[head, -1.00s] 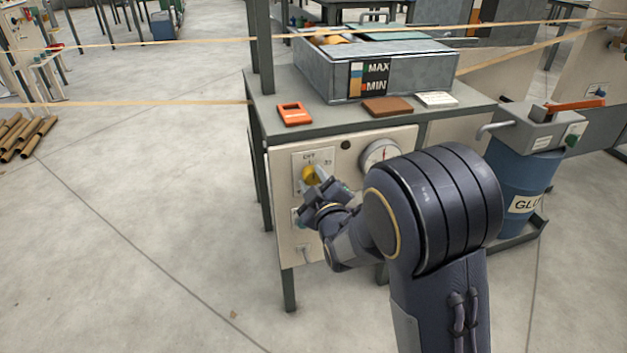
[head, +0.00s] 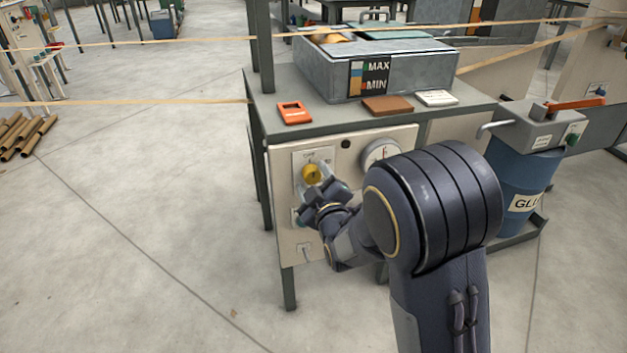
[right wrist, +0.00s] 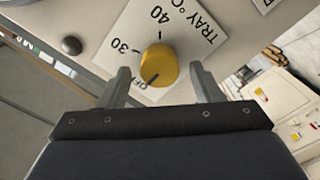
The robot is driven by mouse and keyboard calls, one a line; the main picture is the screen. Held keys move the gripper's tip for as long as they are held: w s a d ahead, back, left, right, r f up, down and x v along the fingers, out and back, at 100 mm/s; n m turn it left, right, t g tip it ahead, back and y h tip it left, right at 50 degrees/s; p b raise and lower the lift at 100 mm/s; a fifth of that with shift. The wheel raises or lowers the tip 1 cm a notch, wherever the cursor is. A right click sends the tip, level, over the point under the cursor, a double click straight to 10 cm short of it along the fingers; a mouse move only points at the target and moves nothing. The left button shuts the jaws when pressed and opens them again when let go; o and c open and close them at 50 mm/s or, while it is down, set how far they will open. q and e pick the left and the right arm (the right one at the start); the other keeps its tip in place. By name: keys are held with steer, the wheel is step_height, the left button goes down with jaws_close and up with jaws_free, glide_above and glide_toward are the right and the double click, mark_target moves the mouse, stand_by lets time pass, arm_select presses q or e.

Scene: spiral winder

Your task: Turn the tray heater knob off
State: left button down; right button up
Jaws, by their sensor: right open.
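The yellow tray heater knob (head: 311,172) sits on a white dial plate on the front panel under the bench. In the right wrist view the knob (right wrist: 158,65) has a dark pointer line directed at the OFF mark, with 30 and 40 further round the dial. My right gripper (head: 315,184) is in front of the plate. In the right wrist view its fingers (right wrist: 158,75) are spread, one on each side of the knob, with gaps between them and it. The left gripper is out of view.
A round gauge (head: 381,156) is right of the knob on the panel (head: 350,143). Above are the bench top with an orange item (head: 294,112), a brown block (head: 387,106) and a metal tray (head: 425,75). A blue glue drum (head: 524,180) stands right. The floor left is open.

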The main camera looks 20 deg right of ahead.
steer(key=s+p, duration=0.1)
steer(key=s, duration=0.6)
steer(key=shift+s+d+p, duration=0.15)
steer(key=shift+s+p, duration=0.15)
steer(key=shift+s, duration=0.05)
steer(key=s+d+m+g+y+p, duration=0.15)
steer(key=s+m+g, duration=0.45)
steer(key=s, duration=0.8)
steer(key=s+d+m+g+y, duration=0.2)
steer(key=s+m+g, duration=0.35)
steer(key=s, duration=0.75)
step_height(320, 180, up, 33)
steer(key=p, duration=3.2)
steer(key=shift+g+p, duration=0.35)
steer(key=shift+g, duration=0.1)
